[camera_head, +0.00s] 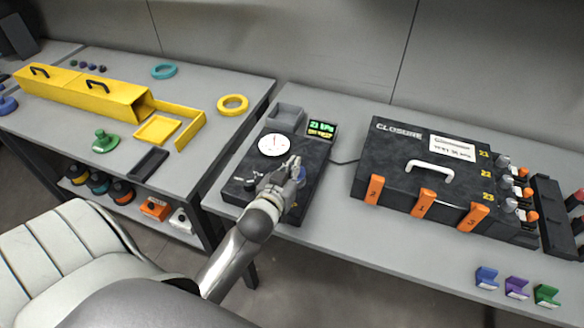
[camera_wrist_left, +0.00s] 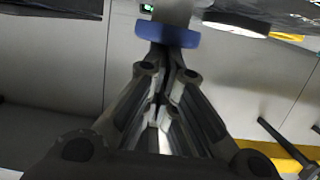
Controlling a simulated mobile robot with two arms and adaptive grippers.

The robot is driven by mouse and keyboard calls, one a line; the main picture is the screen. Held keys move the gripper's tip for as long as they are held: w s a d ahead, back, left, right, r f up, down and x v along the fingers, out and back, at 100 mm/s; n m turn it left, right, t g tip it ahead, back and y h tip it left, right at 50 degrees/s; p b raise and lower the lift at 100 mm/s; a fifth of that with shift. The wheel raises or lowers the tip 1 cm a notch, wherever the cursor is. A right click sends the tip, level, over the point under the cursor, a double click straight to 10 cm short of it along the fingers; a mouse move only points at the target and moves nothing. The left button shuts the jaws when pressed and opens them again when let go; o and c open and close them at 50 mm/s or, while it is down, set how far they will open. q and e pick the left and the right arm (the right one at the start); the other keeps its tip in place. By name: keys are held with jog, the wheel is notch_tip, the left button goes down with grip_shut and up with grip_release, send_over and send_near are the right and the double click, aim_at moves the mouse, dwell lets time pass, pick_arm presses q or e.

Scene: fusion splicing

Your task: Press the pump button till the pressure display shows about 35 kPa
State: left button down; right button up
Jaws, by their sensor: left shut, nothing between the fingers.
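The dark pump unit (camera_head: 245,172) stands on the grey table in the head view, with a round white gauge (camera_head: 273,145) on top. Its pressure display (camera_head: 322,126) has green digits that look like 21 kPa, with a smaller yellow line below. My left gripper (camera_head: 294,168) is shut and empty over the unit's right side. It partly hides the blue pump button (camera_head: 301,174). In the left wrist view the blue button (camera_wrist_left: 167,36) is right at the closed fingertips; I cannot tell whether they touch. My right gripper is not in view.
A large black closure case (camera_head: 400,165) with orange latches stands to the right. Small coloured blocks (camera_head: 516,287) lie at the table's front right. The left table holds a yellow box (camera_head: 85,98) and rings. Table space right of the pump is clear.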

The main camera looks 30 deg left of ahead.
pick_arm(q)
notch_tip(320, 180, up, 3)
jog(key=shift+p, duration=0.95)
jog(key=b+v, duration=0.2)
jog(key=v, duration=0.8)
jog(key=shift+f+b, duration=0.3)
jog(key=shift+f, duration=0.05)
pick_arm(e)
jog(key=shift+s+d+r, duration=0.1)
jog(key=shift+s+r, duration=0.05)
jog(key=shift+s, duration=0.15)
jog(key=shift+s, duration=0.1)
